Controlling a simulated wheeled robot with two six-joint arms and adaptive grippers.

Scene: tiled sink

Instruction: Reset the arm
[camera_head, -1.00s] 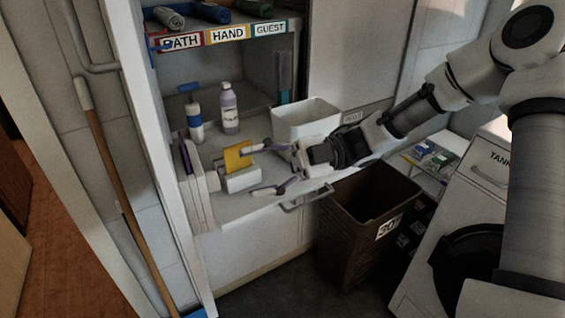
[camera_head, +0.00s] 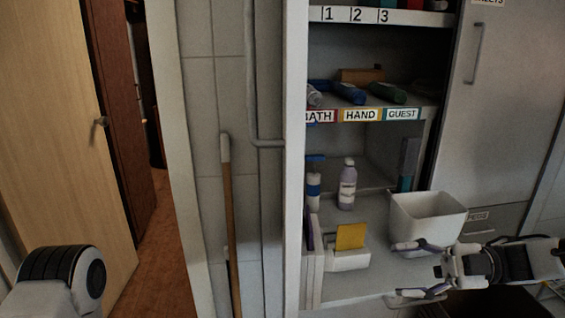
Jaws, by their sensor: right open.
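My right gripper (camera_head: 420,270) is at the lower right of the head view. Its two fingers are spread apart and nothing shows between them. It points left, in front of the white bin (camera_head: 428,215) and to the right of the white holder with a yellow card (camera_head: 350,238). My left arm shows only as a rounded dark and white link at the lower left; its gripper is out of the picture.
The cabinet holds a lavender bottle (camera_head: 347,186), a blue-topped bottle (camera_head: 314,188) and shelves labelled BATH, HAND and GUEST. A wooden-handled broom (camera_head: 230,215) leans on the tiled wall. A wooden door (camera_head: 62,130) stands at the left, beside an open doorway.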

